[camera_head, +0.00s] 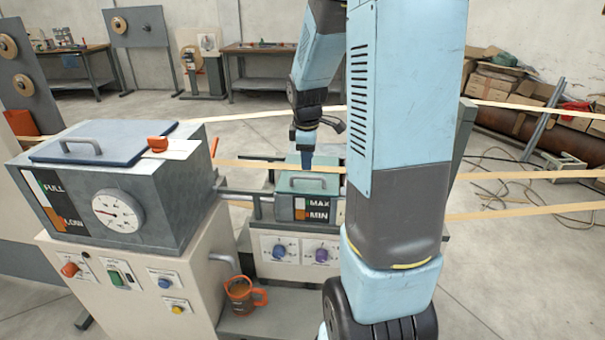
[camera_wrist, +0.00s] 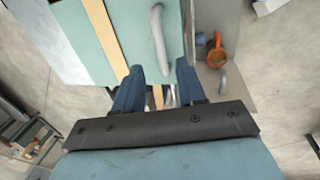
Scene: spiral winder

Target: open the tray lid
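The tray (camera_head: 288,213) marked MAX and MIN stands in the middle of the head view. Its green lid (camera_head: 290,187) lies flat on top and looks closed. The lid bears a pale bar handle (camera_head: 307,180), with the lid also large in the wrist view (camera_wrist: 132,35) and the handle (camera_wrist: 158,38) upright in that picture. In the head view my gripper (camera_head: 306,158) points down over the lid's rear part, apart from the handle.
Pale strips (camera_head: 250,165) run across the scene close by the tray. A grey tank (camera_head: 170,200) with a blue lid (camera_head: 100,146) stands at left. An orange mug (camera_head: 242,295) sits low beside the cabinet. Knobs (camera_head: 279,252) face forward below the tray. My arm hides the right side.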

